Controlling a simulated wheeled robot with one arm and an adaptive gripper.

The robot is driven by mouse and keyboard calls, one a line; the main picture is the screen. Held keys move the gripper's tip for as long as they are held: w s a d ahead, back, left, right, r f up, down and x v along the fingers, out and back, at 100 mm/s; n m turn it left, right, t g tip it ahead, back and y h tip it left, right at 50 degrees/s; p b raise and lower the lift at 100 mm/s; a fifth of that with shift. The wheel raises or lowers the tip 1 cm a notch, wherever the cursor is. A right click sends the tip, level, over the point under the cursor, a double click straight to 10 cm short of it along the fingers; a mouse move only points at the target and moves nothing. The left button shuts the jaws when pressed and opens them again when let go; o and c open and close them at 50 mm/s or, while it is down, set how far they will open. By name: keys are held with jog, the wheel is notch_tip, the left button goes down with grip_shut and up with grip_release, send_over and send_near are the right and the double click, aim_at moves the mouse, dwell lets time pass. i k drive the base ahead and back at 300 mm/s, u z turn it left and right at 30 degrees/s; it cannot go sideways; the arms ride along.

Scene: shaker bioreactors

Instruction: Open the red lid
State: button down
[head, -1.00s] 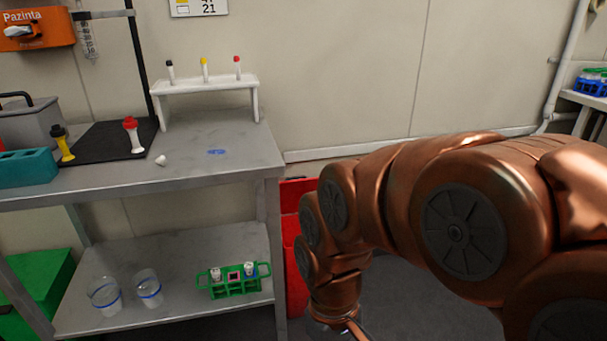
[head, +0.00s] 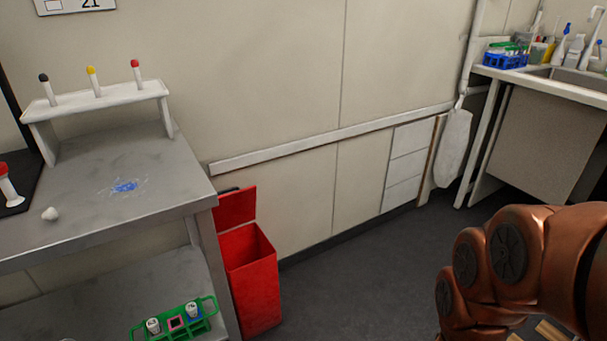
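A red bin (head: 252,285) stands on the floor just right of the metal table. Its red lid (head: 236,208) stands raised against the wall side, and the bin's top looks open. Other red caps show: one on a small tube (head: 135,70) in the white rack and one on a larger white tube (head: 8,190) at the left edge. My copper arm is at the lower right, well apart from the bin. My gripper is out of the frame.
A green tube rack (head: 175,322) is on the lower shelf. A sink counter (head: 560,85) is at the right. Dark floor (head: 370,270) between is clear.

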aim_at(237, 207)
jog(key=z, duration=0.35)
jog(key=i, duration=0.9)
jog(key=u, duration=2.75)
